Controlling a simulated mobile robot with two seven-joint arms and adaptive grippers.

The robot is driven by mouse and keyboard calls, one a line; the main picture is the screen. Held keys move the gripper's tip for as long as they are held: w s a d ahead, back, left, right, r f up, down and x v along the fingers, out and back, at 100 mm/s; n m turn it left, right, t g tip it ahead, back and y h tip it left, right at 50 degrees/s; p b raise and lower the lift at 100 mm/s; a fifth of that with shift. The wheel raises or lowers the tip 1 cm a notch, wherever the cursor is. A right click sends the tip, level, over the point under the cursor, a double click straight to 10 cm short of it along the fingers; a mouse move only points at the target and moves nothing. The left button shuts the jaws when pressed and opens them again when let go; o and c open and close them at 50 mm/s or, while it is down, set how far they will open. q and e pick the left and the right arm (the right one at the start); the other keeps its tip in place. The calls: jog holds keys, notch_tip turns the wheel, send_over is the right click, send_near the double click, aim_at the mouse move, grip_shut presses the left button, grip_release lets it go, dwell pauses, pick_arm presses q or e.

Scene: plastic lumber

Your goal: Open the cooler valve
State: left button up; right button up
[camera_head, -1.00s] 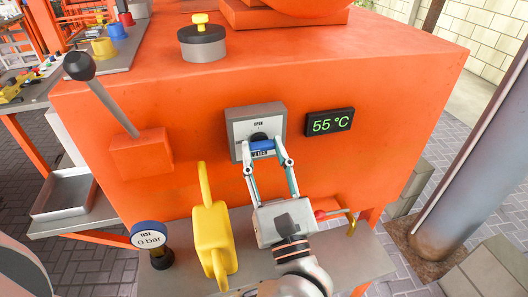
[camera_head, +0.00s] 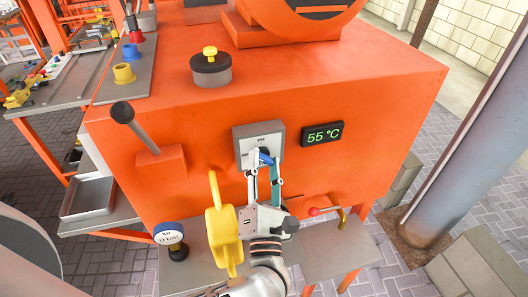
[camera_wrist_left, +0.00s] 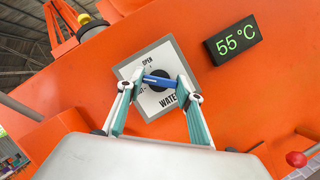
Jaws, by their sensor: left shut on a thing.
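The cooler valve is a dark round knob with a blue handle (camera_head: 265,158) on a pale square plate (camera_head: 244,135) on the orange machine's front. In the left wrist view, the plate (camera_wrist_left: 127,70) reads OPEN at its top and WATER at its bottom; the label at its left is partly hidden. My left gripper (camera_head: 264,165) is shut on the blue handle (camera_wrist_left: 157,81), one finger at each end. The handle is slanted relative to the plate, its right end lower. My right gripper is out of view.
A display (camera_head: 322,134) reading 55 °C is right of the plate. A black-knobbed lever (camera_head: 138,127), a yellow handle (camera_head: 223,229) and a 0 bar gauge (camera_head: 169,236) stand to the left. A red-knobbed lever (camera_head: 323,211) is low on the right.

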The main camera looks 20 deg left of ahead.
pick_arm(q)
jog(key=shift+a+r+m+h+p, duration=0.1)
jog(key=shift+r+m+h+p, duration=0.25)
jog(key=shift+m, duration=0.35)
jog(key=shift+m+h+p, duration=0.25)
jog(key=shift+m+p, duration=0.1)
jog(key=shift+m, duration=0.15)
jog(key=shift+f+m+g+h, duration=0.1)
jog(key=shift+m+g+h, duration=0.3)
jog(key=shift+m, duration=1.1)
jog(key=shift+m+g+h, duration=0.5)
jog(key=shift+m, duration=1.1)
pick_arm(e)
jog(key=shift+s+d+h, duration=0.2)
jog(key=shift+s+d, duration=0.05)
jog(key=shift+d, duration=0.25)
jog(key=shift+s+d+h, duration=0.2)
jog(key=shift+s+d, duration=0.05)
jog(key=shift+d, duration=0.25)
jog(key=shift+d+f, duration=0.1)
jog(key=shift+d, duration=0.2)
pick_arm(q)
jog(key=o, duration=1.1)
